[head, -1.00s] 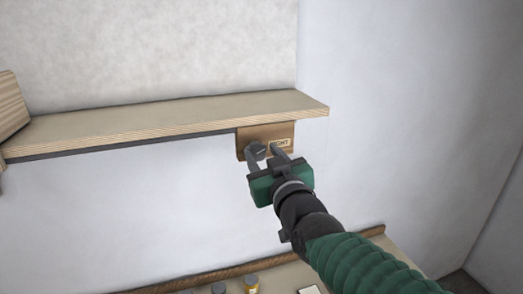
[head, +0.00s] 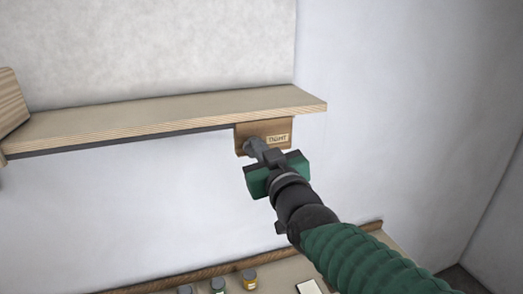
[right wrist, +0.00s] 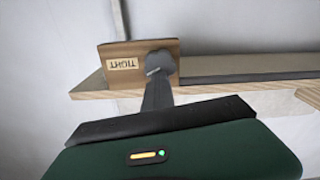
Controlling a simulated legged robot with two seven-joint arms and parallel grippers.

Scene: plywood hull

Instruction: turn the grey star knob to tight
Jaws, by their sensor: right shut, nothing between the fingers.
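The grey star knob (head: 251,145) sits on a brown wooden block (head: 243,131) under the right end of the plywood shelf. A "TIGHT" label (head: 278,138) is on the block, to the right of the knob. My right gripper (head: 264,151) is shut and empty, its fingertips right at the knob and covering part of it. In the right wrist view the closed fingers (right wrist: 158,92) point at the knob (right wrist: 160,63); the label (right wrist: 122,63) appears upside down. Whether the fingertips touch the knob I cannot tell. My left gripper is out of view.
The plywood shelf (head: 160,115) runs left from the block, with a wooden piece (head: 9,105) at its far left. Below, a worktop holds several small jars (head: 218,285) and a white card (head: 308,287). The wall beneath the shelf is clear.

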